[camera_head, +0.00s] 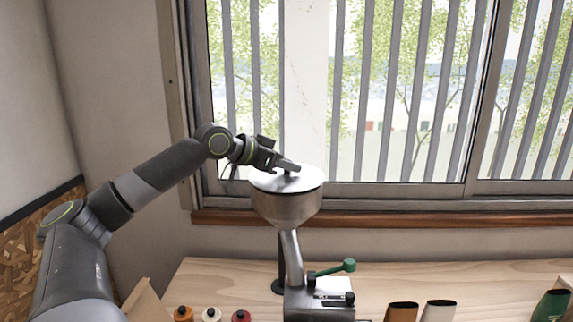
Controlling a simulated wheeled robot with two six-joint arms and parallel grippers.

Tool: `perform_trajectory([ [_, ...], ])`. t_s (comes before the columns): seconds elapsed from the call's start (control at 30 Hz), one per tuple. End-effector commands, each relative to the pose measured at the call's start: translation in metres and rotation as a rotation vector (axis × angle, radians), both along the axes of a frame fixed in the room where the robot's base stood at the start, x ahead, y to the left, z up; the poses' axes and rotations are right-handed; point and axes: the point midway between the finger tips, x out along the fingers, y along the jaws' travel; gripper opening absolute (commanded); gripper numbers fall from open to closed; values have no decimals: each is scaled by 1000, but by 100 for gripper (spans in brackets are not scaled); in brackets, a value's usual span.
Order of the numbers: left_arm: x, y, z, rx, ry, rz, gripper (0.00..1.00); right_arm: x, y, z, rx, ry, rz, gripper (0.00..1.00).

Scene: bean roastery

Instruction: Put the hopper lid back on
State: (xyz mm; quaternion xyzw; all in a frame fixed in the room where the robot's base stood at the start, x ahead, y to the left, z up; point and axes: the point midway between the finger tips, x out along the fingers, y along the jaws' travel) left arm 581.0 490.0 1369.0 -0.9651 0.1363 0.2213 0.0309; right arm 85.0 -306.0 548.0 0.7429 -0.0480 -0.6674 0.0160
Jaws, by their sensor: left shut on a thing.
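The metal hopper (287,208) is a steel bowl on a bent neck above the machine's base (318,304). The round, pale grey hopper lid (309,179) lies flat across the top of the hopper. My left gripper (290,168) is over the lid and shut on its small dark knob, which the fingers partly hide. The lid looks level and lined up with the hopper's rim, but I cannot tell whether it touches all the way round. My right gripper is not in view.
A green-handled lever (335,268) sticks out right of the hopper neck. Small bottles (212,314) stand at the front left, and brown (402,311) and white (439,310) bags at the right. The wooden counter (440,275) behind them is bare. A barred window is behind.

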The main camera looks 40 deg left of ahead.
Motion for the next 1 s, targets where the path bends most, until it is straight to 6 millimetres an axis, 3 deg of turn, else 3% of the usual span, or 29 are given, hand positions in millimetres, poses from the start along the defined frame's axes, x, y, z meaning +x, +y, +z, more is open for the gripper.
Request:
perform_trajectory([
  [0.3,0,0,-7,1,-1,0,0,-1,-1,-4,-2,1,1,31],
  [0.33,0,0,-7,1,-1,0,26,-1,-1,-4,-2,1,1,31],
  [0.53,0,0,-6,0,-1,0,50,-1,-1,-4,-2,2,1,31],
  [1.0,-6,4,-7,4,2,0,50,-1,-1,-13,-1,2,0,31],
])
